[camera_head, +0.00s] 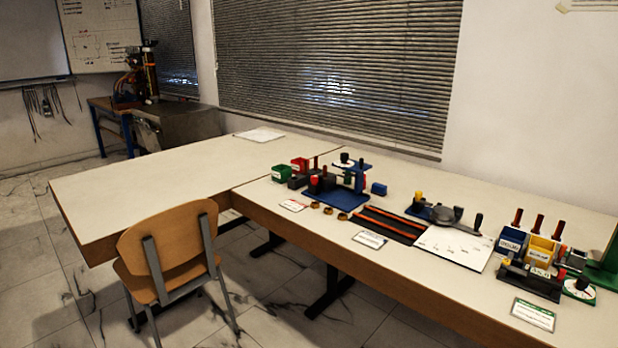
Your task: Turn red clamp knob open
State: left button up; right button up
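A small red knob-like part (314,181) sits on a dark block on the long table, just left of a blue stand (338,199) with an upright post. Another small red part (562,250) shows at the right, by a black fixture (528,281). At this size I cannot tell which of them is the clamp knob, or how it is turned. Neither of my grippers is in view.
The long table (262,199) also bears red and green bins (282,173), several rings, a dark striped mat (390,225), a white board and a blue-and-black fixture. Blue and yellow bins stand at the right. A wooden chair (170,245) stands before the mostly bare left table (140,190).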

aim_at(314, 178)
jog(key=u, duration=0.55)
jog(key=k, duration=0.6)
jog(key=z, duration=0.3)
jog(key=i, duration=0.7)
jog(key=z, duration=0.75)
jog(key=i, duration=0.85)
jog(key=u, duration=0.35)
